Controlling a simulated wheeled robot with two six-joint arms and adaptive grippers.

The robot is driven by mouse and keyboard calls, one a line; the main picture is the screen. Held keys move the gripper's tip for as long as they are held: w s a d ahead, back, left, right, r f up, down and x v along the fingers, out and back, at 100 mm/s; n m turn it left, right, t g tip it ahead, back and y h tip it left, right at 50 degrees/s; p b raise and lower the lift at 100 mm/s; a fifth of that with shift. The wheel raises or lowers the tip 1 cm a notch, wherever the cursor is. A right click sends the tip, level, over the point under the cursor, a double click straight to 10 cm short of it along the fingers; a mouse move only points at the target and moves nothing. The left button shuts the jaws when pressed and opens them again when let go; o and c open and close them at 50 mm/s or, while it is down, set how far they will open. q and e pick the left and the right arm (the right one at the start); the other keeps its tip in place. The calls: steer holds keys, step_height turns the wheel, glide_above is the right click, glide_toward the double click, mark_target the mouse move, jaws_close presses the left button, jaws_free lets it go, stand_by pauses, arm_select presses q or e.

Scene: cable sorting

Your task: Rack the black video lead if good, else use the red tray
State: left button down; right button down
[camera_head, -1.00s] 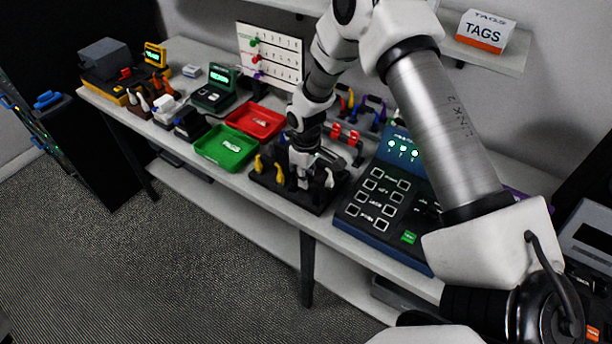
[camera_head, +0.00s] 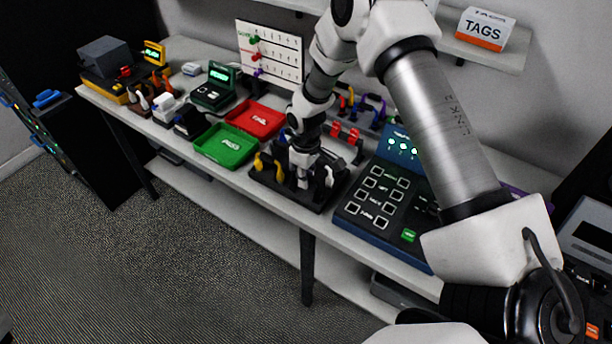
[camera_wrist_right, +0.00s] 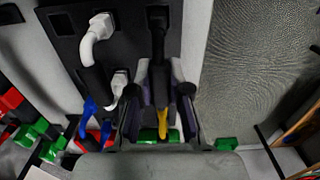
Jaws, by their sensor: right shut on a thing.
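The black video lead (camera_wrist_right: 157,45) runs down between the fingers of my right gripper (camera_wrist_right: 160,112) in the right wrist view; the fingers are shut on it. In the head view my right gripper (camera_head: 303,180) is low over a black holder (camera_head: 291,195) at the table's front edge. The holder carries yellow, white and black leads. The fingers hide part of the held lead, and I cannot tell its condition. The red tray (camera_head: 279,122) lies left of and behind the holder. My left gripper is not in view.
A green tray (camera_head: 248,150) lies in front of the red one. A blue button panel (camera_head: 350,222) with green lights stands right of the holder. A white curved lead (camera_wrist_right: 92,45) sits close beside my gripper. Colored leads stand behind the arm.

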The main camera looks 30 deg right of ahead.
steer(key=shift+c, duration=2.4)
jaws_free()
step_height(320, 180, up, 8)
steer(key=p, duration=0.6)
